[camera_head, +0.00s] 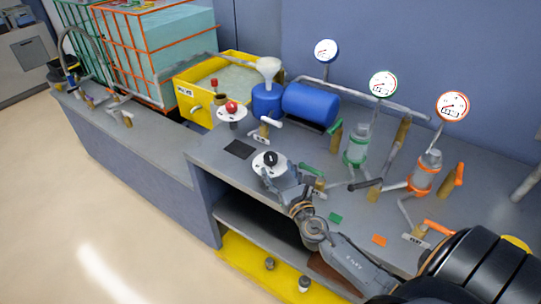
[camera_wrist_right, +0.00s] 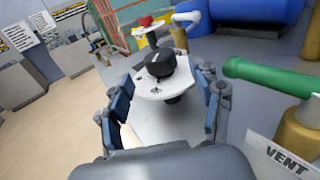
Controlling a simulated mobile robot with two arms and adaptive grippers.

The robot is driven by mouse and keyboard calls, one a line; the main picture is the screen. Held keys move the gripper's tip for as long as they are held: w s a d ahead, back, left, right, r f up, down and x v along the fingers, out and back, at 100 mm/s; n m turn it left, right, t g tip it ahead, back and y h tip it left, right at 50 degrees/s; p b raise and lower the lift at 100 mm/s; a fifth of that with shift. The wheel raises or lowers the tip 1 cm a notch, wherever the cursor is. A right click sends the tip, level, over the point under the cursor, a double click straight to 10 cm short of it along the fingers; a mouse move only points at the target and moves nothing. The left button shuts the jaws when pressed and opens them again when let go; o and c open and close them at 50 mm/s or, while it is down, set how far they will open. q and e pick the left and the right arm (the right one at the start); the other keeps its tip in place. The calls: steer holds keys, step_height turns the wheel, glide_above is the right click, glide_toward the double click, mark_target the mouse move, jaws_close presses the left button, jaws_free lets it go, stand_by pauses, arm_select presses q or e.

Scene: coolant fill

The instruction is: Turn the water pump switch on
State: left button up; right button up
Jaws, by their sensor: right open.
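The water pump switch appears to be the black rotary knob (camera_head: 270,158) on a round white plate at the bench's front edge; I cannot read its label. In the right wrist view the knob (camera_wrist_right: 160,63) sits ahead with a white mark on its top, and the white plate (camera_wrist_right: 150,88) shows below it. My right gripper (camera_head: 282,182) is open and empty, just in front of the plate. In the right wrist view its fingers (camera_wrist_right: 165,88) stand apart on either side of the plate, with the knob slightly beyond the tips. My left gripper is out of view.
A red button (camera_head: 231,107) on a white disc stands behind the knob. A green-handled valve (camera_wrist_right: 265,76) and a VENT label (camera_wrist_right: 282,157) are close on the right. A blue tank (camera_head: 310,105), gauges and pipes fill the back. Open shelves lie below.

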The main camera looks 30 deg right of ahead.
mark_target(273, 163)
steer(key=w, duration=0.3)
steer(key=w+d, duration=0.1)
steer(key=w, duration=0.2)
steer(key=shift+w+d+f, duration=0.1)
steer(key=shift+c, duration=0.4)
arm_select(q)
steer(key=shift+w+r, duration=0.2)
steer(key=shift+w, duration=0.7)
arm_select(e)
steer(key=c, duration=1.1)
